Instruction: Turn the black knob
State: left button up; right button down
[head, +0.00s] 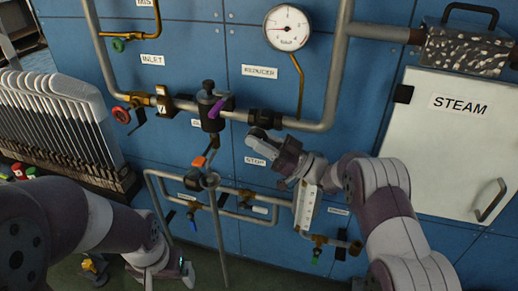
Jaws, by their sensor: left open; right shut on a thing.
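A black knob (264,118) sits on the grey horizontal pipe, right of the dark reducer body and below the round gauge. My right gripper (256,138) is at the lower front side of this knob, shut on it. The fingers hide the exact contact. My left gripper (184,272) is low at the left, near the floor, away from the knob. It is open and empty, and partly hidden by its own arm.
The dark reducer (211,105) with a purple lever stands left of the knob. A gauge (287,27) hangs above. Lower pipes (170,173) with small valves run beneath. A white steam cabinet (450,140) is at right, and a white ribbed radiator (55,110) at left.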

jog(key=shift+f+y+b, duration=0.15)
jog(key=shift+y+b, duration=0.55)
jog(key=shift+b, duration=0.1)
jog(key=shift+t, duration=0.3)
jog(key=c, duration=1)
grip_release()
